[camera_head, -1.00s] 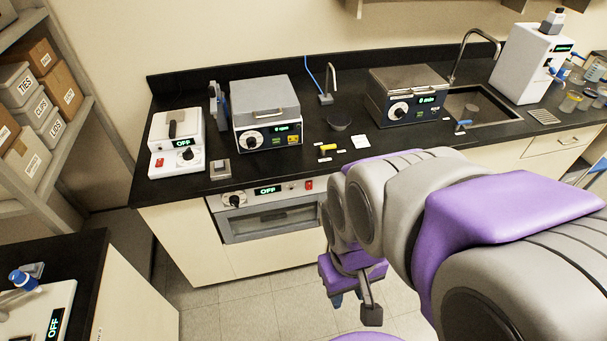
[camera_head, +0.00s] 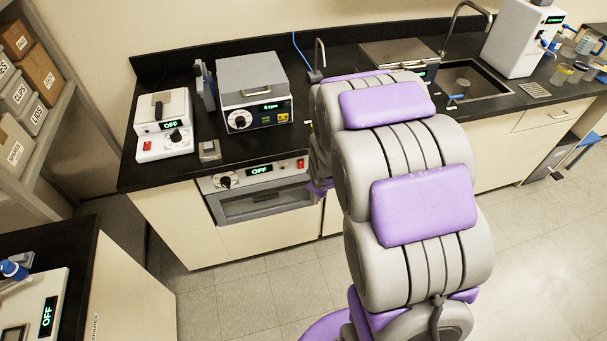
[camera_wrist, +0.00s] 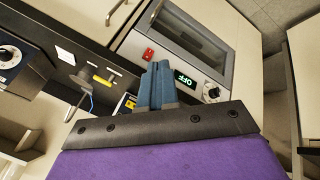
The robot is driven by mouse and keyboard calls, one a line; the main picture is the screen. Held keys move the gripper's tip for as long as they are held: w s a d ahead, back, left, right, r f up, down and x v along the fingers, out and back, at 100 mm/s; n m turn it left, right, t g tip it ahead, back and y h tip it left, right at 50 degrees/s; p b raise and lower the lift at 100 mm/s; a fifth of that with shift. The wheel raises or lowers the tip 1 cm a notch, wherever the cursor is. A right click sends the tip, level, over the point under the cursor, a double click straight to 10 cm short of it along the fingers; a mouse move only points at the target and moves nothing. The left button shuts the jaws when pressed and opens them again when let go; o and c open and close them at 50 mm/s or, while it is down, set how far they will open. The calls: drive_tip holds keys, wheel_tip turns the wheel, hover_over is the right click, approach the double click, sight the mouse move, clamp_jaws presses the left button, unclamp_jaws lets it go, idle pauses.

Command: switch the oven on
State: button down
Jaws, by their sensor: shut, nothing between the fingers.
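The oven (camera_head: 265,207) is built into the cabinet below the counter edge, with a glazed door. Its display (camera_head: 259,170) reads OFF, with a knob (camera_head: 225,181) to its left and a red switch (camera_head: 300,163) to its right. In the wrist view, which is turned, the red switch (camera_wrist: 148,54), the OFF display (camera_wrist: 187,78) and the knob (camera_wrist: 212,92) all show. My gripper (camera_wrist: 162,68) is shut and empty. Its blue fingers point at the oven panel, between switch and display in that picture; whether they touch it I cannot tell. In the head view my arm hides the fingers.
A centrifuge-like box (camera_head: 254,80) and a white hotplate-like device (camera_head: 165,137) reading OFF stand on the black counter above. A yellow-handled item (camera_wrist: 104,79) lies on the counter. Another bench (camera_head: 60,240) is at the lower left. The floor before the oven is clear.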

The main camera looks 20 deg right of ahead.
sight(302, 168)
drive_tip(key=w+d+f+n+t, duration=0.2)
drive_tip(key=w+f+n+t, duration=0.3)
drive_tip(key=w+f, duration=0.55)
drive_tip(key=s+f+n+t+b, duration=0.1)
drive_tip(key=s+f+n+t, duration=0.2)
drive_tip(key=f, duration=0.6)
drive_tip(key=shift+a+f+n+t+y+b, duration=0.3)
drive_tip(key=shift+f+n+t+y, duration=0.1)
drive_tip(key=shift+n+t, duration=0.75)
drive_tip(key=w+b, duration=0.1)
drive_tip(key=w, duration=0.3)
drive_tip(key=w+f+b, duration=0.1)
drive_tip(key=w, duration=0.4)
drive_tip(key=w+b, duration=0.1)
drive_tip(key=w, duration=0.3)
drive_tip(key=shift+w+d+f, duration=0.2)
drive_tip(key=shift+w+f, duration=0.1)
drive_tip(key=shift+w, duration=0.1)
drive_tip(key=shift+w+f+t, duration=0.1)
drive_tip(key=shift+w+t, duration=0.1)
drive_tip(key=shift+t, duration=0.15)
